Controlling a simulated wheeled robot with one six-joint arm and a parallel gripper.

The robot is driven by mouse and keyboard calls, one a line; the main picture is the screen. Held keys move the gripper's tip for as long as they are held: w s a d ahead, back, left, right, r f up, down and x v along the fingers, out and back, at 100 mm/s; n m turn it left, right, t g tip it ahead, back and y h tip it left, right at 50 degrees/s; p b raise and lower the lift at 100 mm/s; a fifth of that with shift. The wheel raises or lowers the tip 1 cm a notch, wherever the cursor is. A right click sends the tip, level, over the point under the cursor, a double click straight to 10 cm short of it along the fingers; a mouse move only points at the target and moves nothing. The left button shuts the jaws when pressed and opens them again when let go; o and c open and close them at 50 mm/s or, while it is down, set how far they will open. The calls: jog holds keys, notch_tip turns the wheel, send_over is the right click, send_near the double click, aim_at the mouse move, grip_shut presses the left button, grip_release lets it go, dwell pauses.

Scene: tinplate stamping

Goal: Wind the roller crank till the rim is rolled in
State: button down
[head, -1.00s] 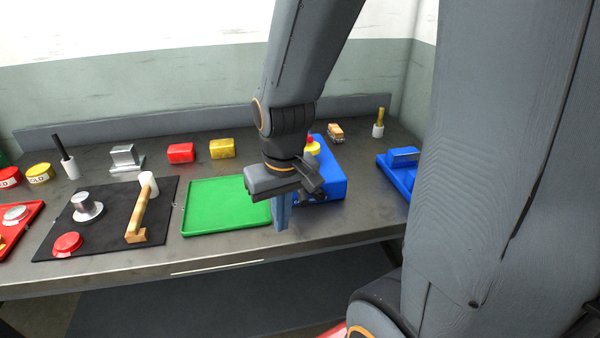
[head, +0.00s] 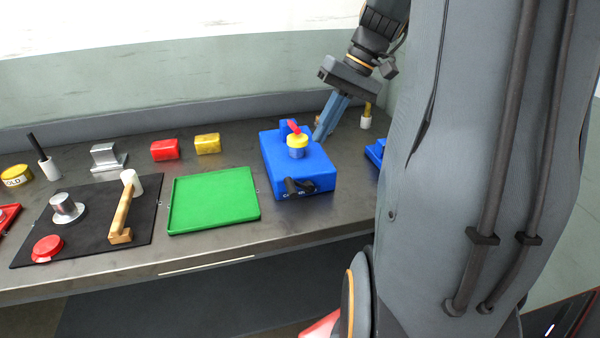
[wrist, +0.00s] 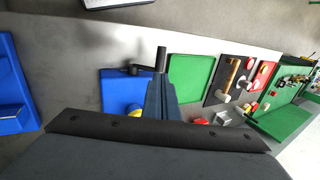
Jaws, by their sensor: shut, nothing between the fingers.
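The roller is a blue box (head: 290,160) on the bench, with a yellow cylinder (head: 297,148) and a red piece (head: 293,127) on top. Its black crank (head: 298,187) is on the front face, near the bench's front side. My gripper (head: 320,138) is shut and empty, tilted at the right side of the box; whether it touches the box I cannot tell. In the wrist view, my closed fingers (wrist: 159,90) partly cover the box, and the crank (wrist: 140,69) with its upright-looking handle shows just beyond the tips. The rim's state is too small to tell.
An empty green tray (head: 213,200) lies left of the roller. Left of it is a black mat (head: 90,235) with a mallet (head: 122,215) and a metal die. Red and yellow tins (head: 207,144) stand behind. A second blue fixture (head: 375,152) is at right, partly hidden by my arm.

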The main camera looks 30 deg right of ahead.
aim_at(293, 184)
jog(key=p+x, duration=0.3)
jog(key=x, duration=0.9)
jog(key=shift+f, duration=0.2)
jog(key=shift+a, duration=0.15)
